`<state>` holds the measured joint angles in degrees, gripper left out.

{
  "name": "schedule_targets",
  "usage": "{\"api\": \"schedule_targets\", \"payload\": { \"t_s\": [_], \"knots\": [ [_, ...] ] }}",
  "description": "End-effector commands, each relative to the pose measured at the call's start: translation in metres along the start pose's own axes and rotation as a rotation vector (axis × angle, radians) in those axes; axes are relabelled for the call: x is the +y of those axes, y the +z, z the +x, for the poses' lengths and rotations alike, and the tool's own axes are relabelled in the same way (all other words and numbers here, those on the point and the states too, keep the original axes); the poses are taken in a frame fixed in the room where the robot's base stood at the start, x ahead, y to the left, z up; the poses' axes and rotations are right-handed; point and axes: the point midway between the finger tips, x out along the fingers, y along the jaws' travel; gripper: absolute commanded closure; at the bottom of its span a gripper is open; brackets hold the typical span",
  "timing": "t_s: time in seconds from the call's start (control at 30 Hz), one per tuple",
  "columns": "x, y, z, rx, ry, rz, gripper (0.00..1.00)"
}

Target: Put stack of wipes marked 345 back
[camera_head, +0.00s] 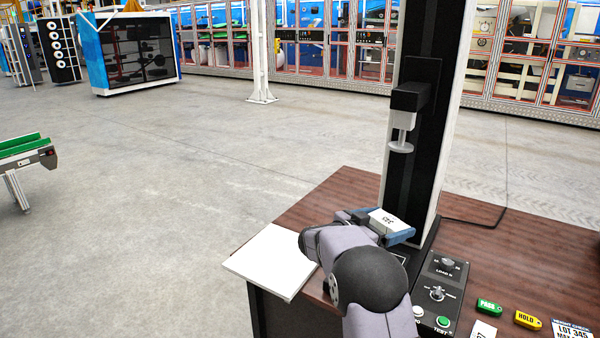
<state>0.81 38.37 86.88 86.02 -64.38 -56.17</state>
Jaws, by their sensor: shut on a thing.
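A small white stack of wipes (385,219) with dark print on top sits between the blue fingers of my gripper (382,226). The print is too small to read surely. My gripper is shut on this stack, in front of the foot of the tall test column (425,110). My arm hides the area below it, so I cannot tell whether the stack touches anything underneath. A second white piece with dark print (483,329) lies at the bottom edge, partly cut off. A card reading "LOT 345" (572,330) lies at the bottom right.
The column's press head (401,146) hangs above my gripper. A bare white board (268,262) lies at the brown table's (320,210) left edge. A control box (440,290) with knobs, a green PASS tag (488,307) and a yellow HOLD tag (527,320) are at right.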

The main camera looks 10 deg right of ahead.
Motion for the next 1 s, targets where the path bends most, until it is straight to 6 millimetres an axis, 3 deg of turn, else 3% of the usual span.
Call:
{"api": "schedule_targets", "payload": {
  "t_s": [0.17,0.27,0.47,0.6,0.7,0.83,1.0],
  "knots": [
    [-0.009,0.021,-0.024,-0.003,-0.02,-0.012,0.41],
    [-0.015,0.043,-0.049,-0.002,-0.041,-0.02,0.41],
    [-0.011,0.099,-0.125,-0.001,-0.09,-0.034,0.41],
    [0.013,0.131,-0.184,0.002,-0.133,-0.046,0.41],
    [0.039,0.143,-0.218,0.003,-0.165,-0.051,0.41],
    [0.07,0.148,-0.248,0.003,-0.206,-0.054,0.41],
    [0.098,0.145,-0.269,0.002,-0.249,-0.058,0.41]
  ]
}}
